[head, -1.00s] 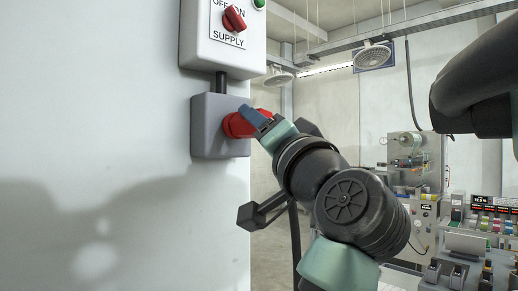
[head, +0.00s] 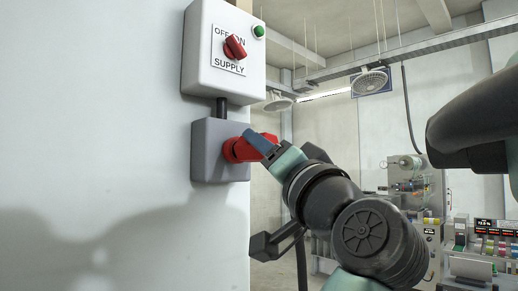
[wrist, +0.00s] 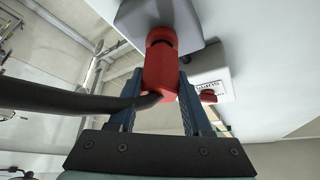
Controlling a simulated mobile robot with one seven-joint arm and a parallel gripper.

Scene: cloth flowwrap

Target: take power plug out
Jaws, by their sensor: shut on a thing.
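The red power plug (head: 242,149) sits at the grey socket box (head: 208,150) on the white wall panel. In the wrist view the plug (wrist: 160,72) is between the two blue fingers, with a black cable running off to the left. Its front end meets the red collar of the grey box (wrist: 198,42); I cannot tell how deep it sits. My gripper (head: 263,142) is shut on the plug from the right side. It also shows in the wrist view (wrist: 160,100). The fingers hide part of the plug in the head view.
Above the socket is a white supply box (head: 198,60) with a red rotary switch (head: 235,47) and a green lamp (head: 259,31). A black conduit joins the two boxes. Machinery (head: 480,245) stands at the right back. Open room lies right of the panel.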

